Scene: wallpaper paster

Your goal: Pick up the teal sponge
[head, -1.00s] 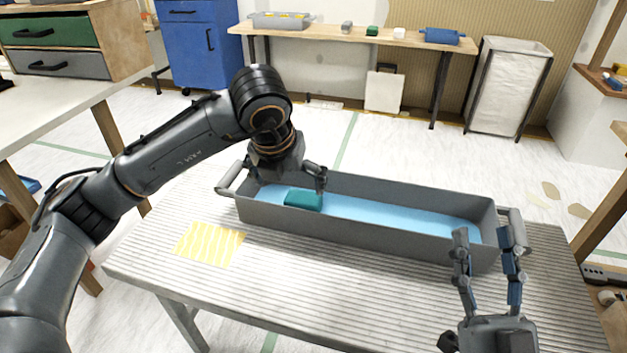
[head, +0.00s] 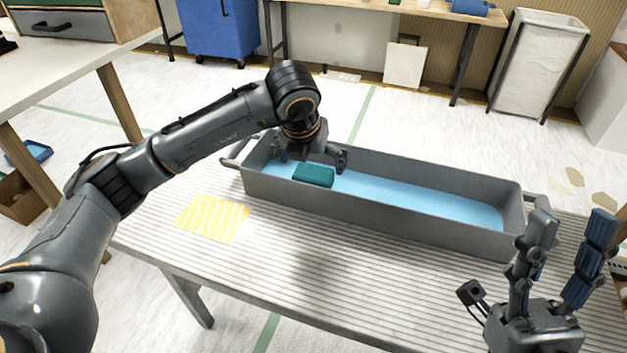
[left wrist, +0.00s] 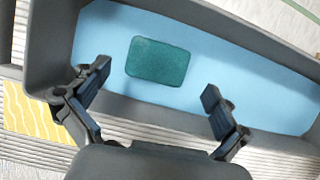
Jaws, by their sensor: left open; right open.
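The teal sponge (head: 314,175) lies in the left part of a long grey trough (head: 380,208) with a light blue inside. It also shows in the left wrist view (left wrist: 158,61), flat on the blue surface. My left gripper (head: 311,160) is open above the trough's left end, over the sponge. In the left wrist view its fingers (left wrist: 152,95) are spread wide, with the sponge beyond them and between their lines, apart from both. My right gripper (head: 570,225) is open and empty at the right, in front of the trough's right end.
The trough stands on a ribbed grey table (head: 300,270). A yellow patterned sheet (head: 213,219) lies on the table at the left front. The trough walls stand around the sponge. The table in front of the trough is mostly clear.

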